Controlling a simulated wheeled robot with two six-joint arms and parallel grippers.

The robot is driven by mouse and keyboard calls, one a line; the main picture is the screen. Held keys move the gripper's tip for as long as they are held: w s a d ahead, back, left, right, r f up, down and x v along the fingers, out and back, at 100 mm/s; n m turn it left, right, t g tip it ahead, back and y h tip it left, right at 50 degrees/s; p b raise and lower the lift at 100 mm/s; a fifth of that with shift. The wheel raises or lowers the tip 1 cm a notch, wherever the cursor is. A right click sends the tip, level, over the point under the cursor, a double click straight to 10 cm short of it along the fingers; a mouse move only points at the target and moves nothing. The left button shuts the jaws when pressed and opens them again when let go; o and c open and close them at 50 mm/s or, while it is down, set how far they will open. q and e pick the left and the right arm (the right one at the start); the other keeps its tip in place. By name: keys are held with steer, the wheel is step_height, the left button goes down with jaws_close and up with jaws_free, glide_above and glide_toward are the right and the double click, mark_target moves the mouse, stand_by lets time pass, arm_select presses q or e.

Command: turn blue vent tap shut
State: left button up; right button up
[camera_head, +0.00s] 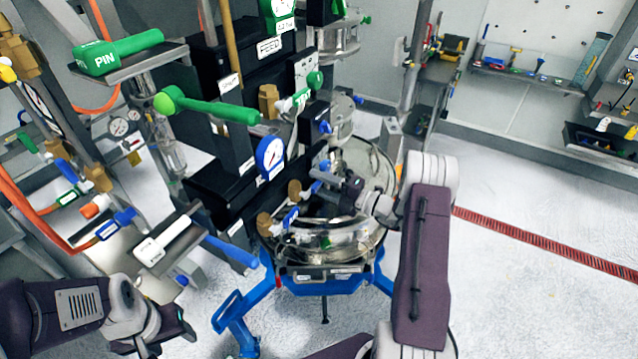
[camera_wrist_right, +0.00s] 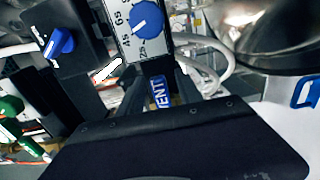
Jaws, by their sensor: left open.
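The blue vent tap (camera_wrist_right: 157,92), marked VENT, shows in the right wrist view between the two dark fingers of my right gripper (camera_wrist_right: 160,88). The fingers stand close on either side of it; I cannot tell whether they press on it. In the head view my right gripper (camera_head: 328,182) reaches in from the right, above the round steel vessel (camera_head: 335,240). Several blue parts are near it there, and the tap cannot be singled out. My left gripper (camera_head: 167,338) is open and empty at the lower left, well away from the tap.
A blue dial (camera_wrist_right: 145,20) with second marks lies just beyond the tap. Another blue valve handle (camera_wrist_right: 62,42) is to its left. A blue gauge (camera_head: 270,158) and a green lever (camera_head: 215,108) crowd the rig. The floor (camera_head: 530,280) on the right is clear.

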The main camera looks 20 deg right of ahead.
steer(key=shift+s+d+f, duration=0.1)
steer(key=shift+s+d, duration=0.1)
steer(key=shift+d, duration=0.05)
steer(key=b+v, duration=0.4)
steer(key=v, duration=0.4)
steer(key=shift+s, duration=0.25)
steer(key=shift+d, duration=0.1)
